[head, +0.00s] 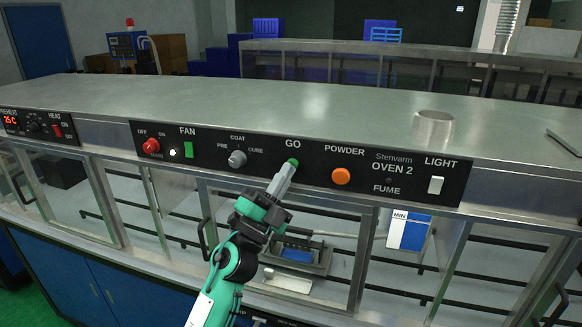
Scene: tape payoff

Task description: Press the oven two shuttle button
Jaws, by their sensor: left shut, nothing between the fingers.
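The Oven 2 control panel (392,183) runs along the front edge of the steel top. Its green button (293,162), under the word GO, is partly covered by my left gripper. No label reading "shuttle" is legible. My left gripper (290,169) is shut and empty, its fingertips pointing up at the green button. I cannot tell whether the tips touch the button or stop just short. My right gripper is not in view.
The panel also carries a red main knob (151,146), a green fan switch (188,150), a grey coat knob (237,159), an orange powder button (341,176) and a white light switch (436,185). A metal cylinder (433,130) stands on the top. Glazed frames lie below.

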